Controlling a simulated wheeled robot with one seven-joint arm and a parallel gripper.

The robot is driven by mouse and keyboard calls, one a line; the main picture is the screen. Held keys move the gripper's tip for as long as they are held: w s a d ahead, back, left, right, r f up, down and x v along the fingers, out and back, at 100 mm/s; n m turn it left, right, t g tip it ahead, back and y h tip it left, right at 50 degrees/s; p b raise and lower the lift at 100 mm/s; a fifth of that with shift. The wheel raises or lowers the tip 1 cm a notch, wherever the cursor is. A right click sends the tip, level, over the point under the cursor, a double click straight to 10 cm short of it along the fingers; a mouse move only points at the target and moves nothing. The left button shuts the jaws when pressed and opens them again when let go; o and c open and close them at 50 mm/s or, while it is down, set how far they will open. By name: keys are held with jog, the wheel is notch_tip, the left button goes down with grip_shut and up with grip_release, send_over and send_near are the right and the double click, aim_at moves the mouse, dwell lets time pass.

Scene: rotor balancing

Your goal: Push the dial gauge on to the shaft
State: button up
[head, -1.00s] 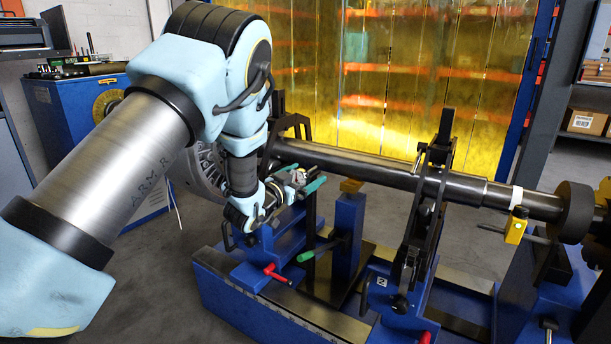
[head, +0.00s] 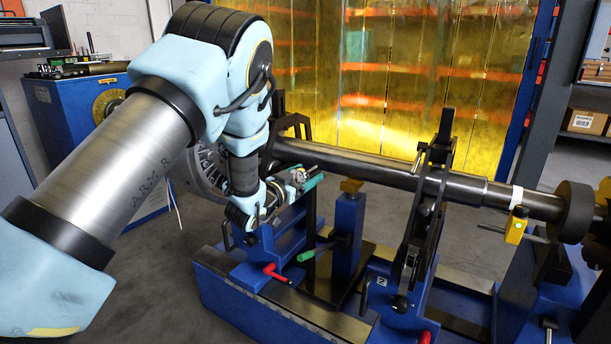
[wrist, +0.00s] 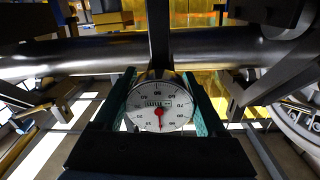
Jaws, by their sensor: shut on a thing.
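The dial gauge (wrist: 160,106) has a round white face with a red needle pointing down in the wrist view. My gripper (head: 305,180) is shut on it, with a green-lined finger at each side of the dial. In the head view the gauge is small and partly hidden between the fingers. The long grey shaft (head: 340,169) lies level across the balancing machine. In the wrist view the shaft (wrist: 90,53) crosses just above the gauge. The gauge's upper end is close to the shaft; I cannot tell whether they touch.
A dark upright bar (wrist: 158,30) crosses the shaft in the wrist view. A black frame (head: 425,215) stands around the shaft to the right. A blue post (head: 347,225) stands below the shaft, near my gripper. A yellow sensor block (head: 516,227) hangs at far right.

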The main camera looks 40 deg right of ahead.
aim_at(312, 170)
grip_shut()
jog(key=b+x, duration=0.1)
jog(key=x, duration=0.2)
jog(key=shift+d+r, duration=0.1)
jog(key=shift+d, duration=0.1)
jog(key=o, duration=1.2)
grip_release()
jog(key=shift+w, duration=0.1)
jog(key=shift+o, duration=0.2)
